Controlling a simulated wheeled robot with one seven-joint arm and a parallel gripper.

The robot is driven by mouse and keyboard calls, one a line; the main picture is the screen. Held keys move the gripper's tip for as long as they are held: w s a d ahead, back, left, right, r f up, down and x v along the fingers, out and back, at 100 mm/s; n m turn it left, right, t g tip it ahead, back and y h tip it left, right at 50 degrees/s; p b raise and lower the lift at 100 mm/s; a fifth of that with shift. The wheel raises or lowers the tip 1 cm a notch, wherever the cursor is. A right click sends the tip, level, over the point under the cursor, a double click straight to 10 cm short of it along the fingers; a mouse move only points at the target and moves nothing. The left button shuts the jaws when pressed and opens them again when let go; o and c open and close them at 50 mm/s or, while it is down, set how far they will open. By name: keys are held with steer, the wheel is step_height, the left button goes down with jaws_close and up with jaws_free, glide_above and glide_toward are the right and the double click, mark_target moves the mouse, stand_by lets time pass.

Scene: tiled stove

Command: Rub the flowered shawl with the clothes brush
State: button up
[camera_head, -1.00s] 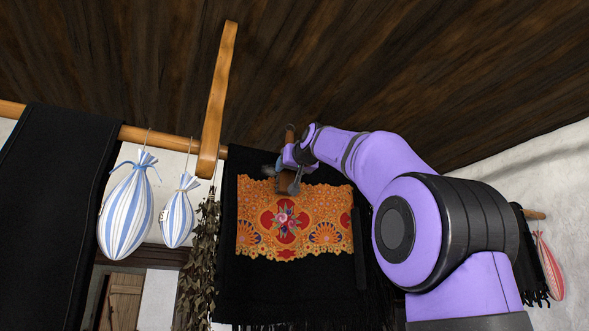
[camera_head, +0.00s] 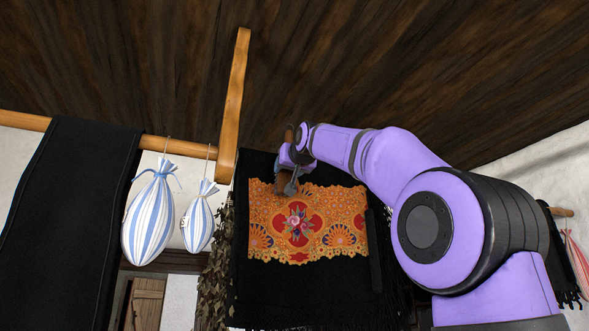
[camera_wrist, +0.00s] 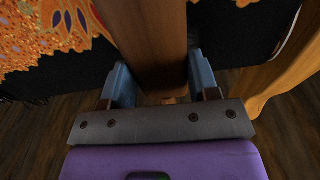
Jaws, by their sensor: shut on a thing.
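The flowered shawl (camera_head: 308,225) is black with an orange and red flowered panel and hangs from a wooden pole. Its orange panel also shows at the upper left of the wrist view (camera_wrist: 40,35). My gripper (camera_head: 290,170) is at the panel's upper left corner in the head view. It is shut on the brown wooden clothes brush (camera_wrist: 152,45), whose body runs up between the two blue-grey fingers. The brush (camera_head: 283,184) is small and partly covered by the gripper in the head view. The bristles are hidden, so I cannot tell whether they touch the cloth.
A wooden bracket (camera_head: 234,100) hangs close left of my gripper. Two striped bags (camera_head: 152,222) and a plain black cloth (camera_head: 70,210) hang further left. A dried leafy bunch (camera_head: 216,270) hangs beside the shawl. The dark plank ceiling (camera_head: 300,60) is above.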

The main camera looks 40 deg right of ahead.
stand_by(0.3)
steer(key=shift+v, duration=2.95)
steer(key=shift+s+r, duration=0.1)
steer(key=shift+r, duration=0.15)
steer(key=v, duration=0.3)
steer(key=shift+r, duration=0.1)
